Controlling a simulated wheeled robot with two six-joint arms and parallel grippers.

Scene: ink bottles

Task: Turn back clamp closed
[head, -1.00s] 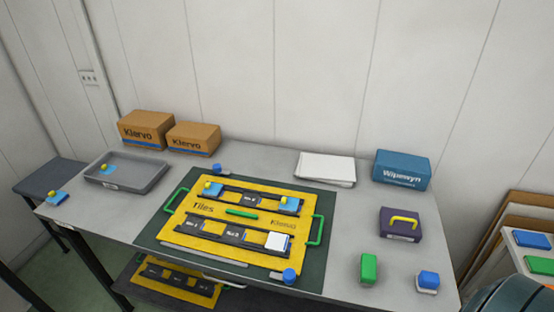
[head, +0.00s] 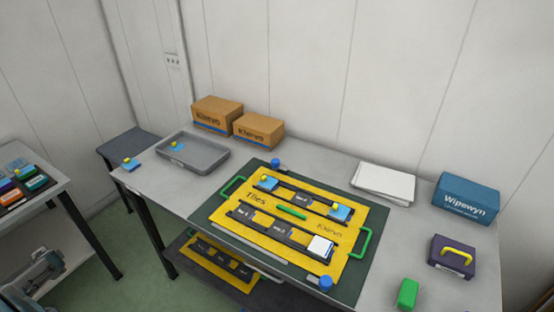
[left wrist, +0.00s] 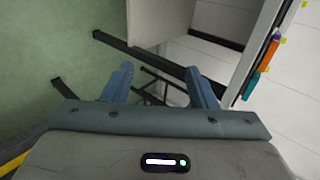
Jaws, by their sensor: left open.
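The back clamp (head: 275,162) is a small blue knob at the back edge of the yellow tile board (head: 335,265) in the head view. It is too small to tell which way it is turned. A similar front clamp (head: 326,282) with a blue knob is at the board's front right edge. My left gripper (left wrist: 160,88) is open and empty in the left wrist view, over the floor and away from the board. Grey parts of my left arm show at the lower left of the head view. My right gripper is out of view.
The board lies on a dark green mat (head: 372,257) on the grey table. A grey tray (head: 215,158) and cardboard boxes (head: 217,115) stand behind left. White sheets (head: 384,180), a blue box (head: 466,200) and a purple case (head: 451,258) are right. A side table (head: 55,188) stands left.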

